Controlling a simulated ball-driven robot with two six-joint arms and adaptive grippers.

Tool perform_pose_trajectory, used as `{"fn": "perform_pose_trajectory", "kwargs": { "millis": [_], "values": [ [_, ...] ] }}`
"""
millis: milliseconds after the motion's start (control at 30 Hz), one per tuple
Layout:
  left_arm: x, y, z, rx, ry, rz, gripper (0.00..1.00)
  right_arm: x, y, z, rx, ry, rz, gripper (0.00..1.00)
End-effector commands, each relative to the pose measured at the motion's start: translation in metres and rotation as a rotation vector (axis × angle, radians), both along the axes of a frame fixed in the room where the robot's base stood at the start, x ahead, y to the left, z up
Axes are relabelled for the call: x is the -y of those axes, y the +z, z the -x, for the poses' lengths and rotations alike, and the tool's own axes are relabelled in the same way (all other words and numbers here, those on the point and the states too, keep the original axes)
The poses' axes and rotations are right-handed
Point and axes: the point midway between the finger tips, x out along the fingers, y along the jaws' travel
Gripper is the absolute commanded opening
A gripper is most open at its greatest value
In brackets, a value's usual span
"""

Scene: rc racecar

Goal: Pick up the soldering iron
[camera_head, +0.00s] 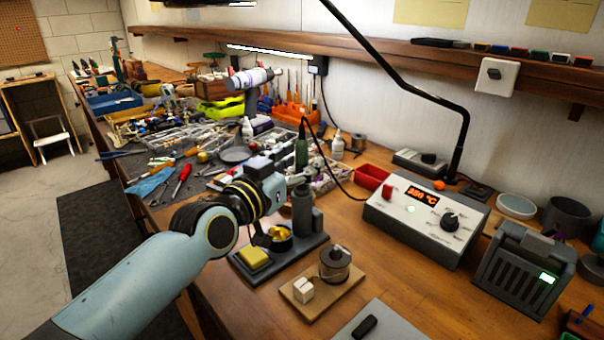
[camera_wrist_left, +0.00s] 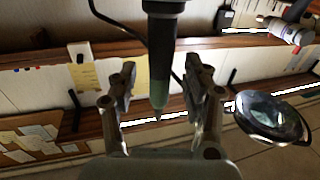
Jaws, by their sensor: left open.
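The soldering iron (camera_head: 301,148) stands upright in its dark stand (camera_head: 302,212), with a green handle and a black cord rising from its top. My left gripper (camera_head: 302,178) is open and reaches in from the left, right at the iron. In the left wrist view, the iron (camera_wrist_left: 162,60) shows between the two spread fingers of the gripper (camera_wrist_left: 160,88). Gaps show on both sides, so the fingers do not appear to touch it. The lower part of the iron is hidden in the head view. My right gripper is not in view.
A yellow sponge (camera_head: 254,257) sits on the stand's base. A grey soldering station (camera_head: 425,222) is to the right. A wooden board (camera_head: 322,290) with a spool (camera_head: 335,264) lies in front. Tools and parts trays crowd the bench behind. A lamp arm (camera_head: 410,90) hangs above.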

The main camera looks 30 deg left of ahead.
Motion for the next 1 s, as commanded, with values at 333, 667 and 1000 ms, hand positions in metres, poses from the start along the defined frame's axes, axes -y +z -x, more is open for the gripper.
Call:
{"fn": "perform_pose_trajectory", "kwargs": {
  "millis": [333,667,1000],
  "values": [
    [0.001,-0.0004,-0.0121,-0.002,0.0,0.0,0.49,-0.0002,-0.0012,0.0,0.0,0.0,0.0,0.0],
    [0.0009,-0.0004,-0.0118,-0.002,0.0,0.0,0.06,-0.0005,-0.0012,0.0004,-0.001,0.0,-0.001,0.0],
    [0.0009,-0.0003,-0.0118,-0.001,0.0,0.0,0.0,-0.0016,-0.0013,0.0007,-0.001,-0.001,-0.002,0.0]
  ]
}}
